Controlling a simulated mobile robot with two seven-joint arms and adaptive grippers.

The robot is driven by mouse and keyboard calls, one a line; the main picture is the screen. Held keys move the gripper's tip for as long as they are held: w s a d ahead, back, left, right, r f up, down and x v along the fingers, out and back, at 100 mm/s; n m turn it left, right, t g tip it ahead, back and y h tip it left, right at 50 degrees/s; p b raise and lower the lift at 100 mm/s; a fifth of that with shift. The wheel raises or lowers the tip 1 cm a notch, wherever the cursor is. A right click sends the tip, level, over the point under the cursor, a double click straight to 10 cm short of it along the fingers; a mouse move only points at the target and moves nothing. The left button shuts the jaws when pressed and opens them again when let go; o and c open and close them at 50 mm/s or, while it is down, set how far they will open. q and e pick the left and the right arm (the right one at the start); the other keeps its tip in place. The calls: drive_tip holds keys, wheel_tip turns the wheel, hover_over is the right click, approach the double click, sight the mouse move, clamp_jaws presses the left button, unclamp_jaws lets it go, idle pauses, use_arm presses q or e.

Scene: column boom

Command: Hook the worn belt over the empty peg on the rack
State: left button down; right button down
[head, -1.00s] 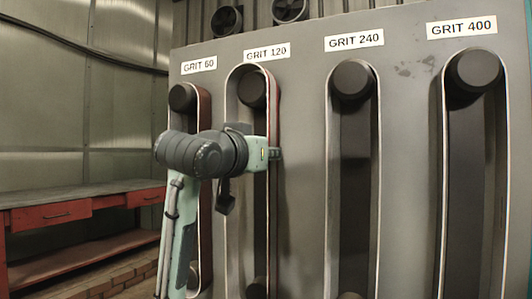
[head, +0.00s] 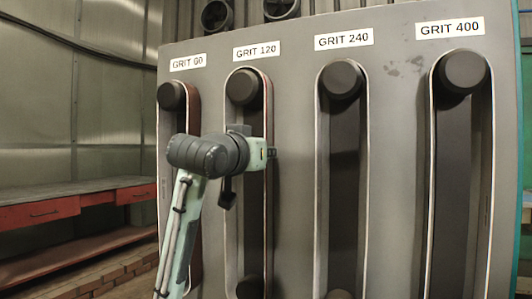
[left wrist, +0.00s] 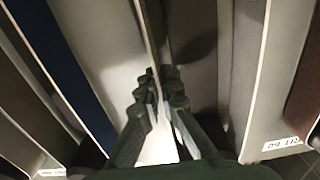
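The belt under the GRIT 120 label (head: 226,190) is a tall loop around an upper round black roller (head: 243,86). Its pale edge runs around the roller's top, with the right strand standing off the roller. I cannot tell its wear. My left gripper (head: 271,153) is at the right strand of this loop, below the roller. In the left wrist view my left gripper (left wrist: 161,78) has its fingertips closed together with the thin belt strand (left wrist: 152,35) between them. The head view hides most of the fingers. No rack or empty peg shows. My right gripper is not in view.
A grey panel (head: 297,130) carries several belts, including GRIT 60 (head: 194,110), GRIT 240 (head: 317,190) and GRIT 400 (head: 430,190). GRIT 60 is close behind my left arm. A red-fronted bench (head: 45,210) stands at the left.

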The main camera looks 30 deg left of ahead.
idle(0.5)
use_arm(q)
drive_tip(key=shift+w+f, duration=0.1)
drive_tip(key=shift+f, duration=0.25)
drive_tip(key=c, duration=1.3)
unclamp_jaws()
drive_tip(key=s+p, duration=0.1)
drive_tip(key=s, duration=0.6)
drive_tip(key=shift+d, duration=0.2)
